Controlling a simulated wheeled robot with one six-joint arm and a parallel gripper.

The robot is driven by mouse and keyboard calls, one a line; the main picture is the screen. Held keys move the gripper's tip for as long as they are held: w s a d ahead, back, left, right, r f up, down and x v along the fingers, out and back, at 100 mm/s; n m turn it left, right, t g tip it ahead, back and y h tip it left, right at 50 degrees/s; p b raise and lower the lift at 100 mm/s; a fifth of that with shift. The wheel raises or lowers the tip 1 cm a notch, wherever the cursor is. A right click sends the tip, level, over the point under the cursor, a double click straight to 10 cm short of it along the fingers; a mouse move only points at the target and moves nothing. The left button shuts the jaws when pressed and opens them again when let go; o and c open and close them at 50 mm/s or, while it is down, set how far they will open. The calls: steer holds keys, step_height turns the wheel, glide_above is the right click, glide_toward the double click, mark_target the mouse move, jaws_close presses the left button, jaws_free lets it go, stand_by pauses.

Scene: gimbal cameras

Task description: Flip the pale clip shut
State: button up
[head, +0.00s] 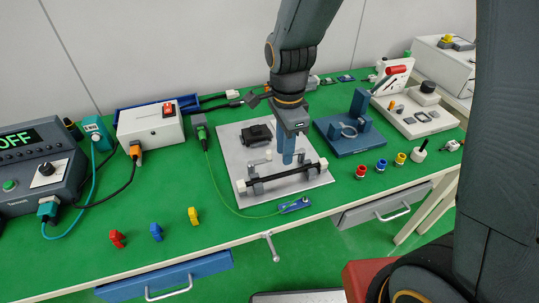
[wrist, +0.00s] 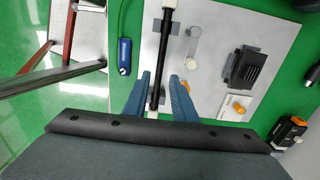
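A black rod (head: 290,174) with white ends lies across grey holders on a light grey plate (head: 239,150). It also shows in the wrist view (wrist: 176,45). A pale lever with a round end, which looks like the clip (wrist: 192,48), stands out beside the rod, apart from it. In the head view the clip (head: 261,157) is left of my gripper. My gripper (head: 288,160) points down over the plate by the rod. In the wrist view my gripper (wrist: 160,80) is open, with the rod visible between its blue fingers. I cannot tell whether they touch the rod.
A black block (head: 257,134) sits at the back of the plate. A blue handle with a green cable (head: 295,205) lies at the plate's front edge. A blue stand (head: 357,135) is to the right. Coloured clips (head: 156,231) lie front left, with bare green mat around them.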

steer(key=shift+a, duration=0.25)
steer(key=c, duration=0.3)
steer(key=a+n+h, duration=0.1)
steer(key=a+n, duration=0.1)
steer(key=a, duration=0.1)
steer(key=w+a+n+h, duration=0.1)
steer(key=a+n, duration=0.1)
steer(key=a, duration=0.1)
steer(key=a+n+h, duration=0.1)
steer(key=a+n, duration=0.1)
steer(key=shift+w+a+r+h+b, duration=0.3)
steer(key=shift+w+a+h, duration=0.1)
jaws_close()
steer(key=w+a+r+n+t+h, duration=0.2)
steer(key=a+r+n+h, duration=0.1)
steer(key=a, duration=0.4)
steer(key=shift+a+n+t, duration=0.3)
steer(key=shift+a+n, duration=0.1)
steer(key=shift+n, duration=0.1)
